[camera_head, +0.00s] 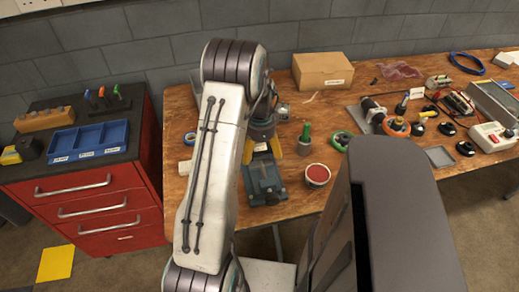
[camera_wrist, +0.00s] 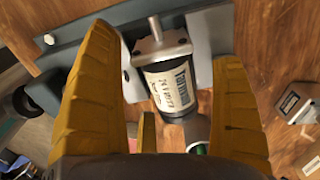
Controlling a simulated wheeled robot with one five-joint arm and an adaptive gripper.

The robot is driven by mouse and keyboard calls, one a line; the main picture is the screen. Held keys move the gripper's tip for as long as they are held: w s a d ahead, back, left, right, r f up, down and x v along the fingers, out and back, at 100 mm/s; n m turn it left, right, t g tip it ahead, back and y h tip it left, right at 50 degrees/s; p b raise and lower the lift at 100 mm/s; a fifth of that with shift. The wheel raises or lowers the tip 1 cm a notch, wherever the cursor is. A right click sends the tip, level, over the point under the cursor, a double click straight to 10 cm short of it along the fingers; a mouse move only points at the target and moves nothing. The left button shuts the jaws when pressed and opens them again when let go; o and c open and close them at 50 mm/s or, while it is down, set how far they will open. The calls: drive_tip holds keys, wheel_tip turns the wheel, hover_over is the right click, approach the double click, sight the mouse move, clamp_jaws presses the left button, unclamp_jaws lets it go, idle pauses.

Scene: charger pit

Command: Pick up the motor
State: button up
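The motor (camera_wrist: 168,85) lies between my gripper's two yellow fingers in the wrist view. It has a black body with a white printed label, a silver end plate and a thin shaft. It rests at a grey metal fixture. My gripper (camera_wrist: 165,52) is open, with gaps on both sides of the motor. In the head view my gripper (camera_head: 281,150) is pointed down over the workbench, behind a blue-grey vise (camera_head: 265,185). I cannot make out the motor there; my arm and gripper cover that area.
A cardboard box (camera_head: 322,70) is behind. Several parts and tools crowd the right of the workbench (camera_head: 345,205). A red drawer cabinet (camera_head: 90,205) stands at left.

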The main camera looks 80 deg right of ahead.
sight(262, 148)
drive_tip(key=c, duration=1.2)
drive_tip(key=shift+r, duration=0.1)
drive_tip(key=shift+c, duration=0.2)
drive_tip(key=shift+d+r, duration=0.1)
drive_tip(key=shift+r, duration=0.4)
drive_tip(key=r, duration=0.3)
drive_tip(key=shift+s+r, duration=0.2)
drive_tip(key=shift+s, duration=0.15)
drive_tip(key=s+r, duration=0.2)
drive_tip(key=s, duration=0.1)
drive_tip(key=s+a+r, duration=0.1)
drive_tip(key=s+r, duration=0.1)
drive_tip(key=s, duration=0.2)
drive_tip(key=s+a+r, duration=0.1)
drive_tip(key=s+r, duration=0.1)
drive_tip(key=s, duration=0.2)
drive_tip(key=shift+r, duration=0.3)
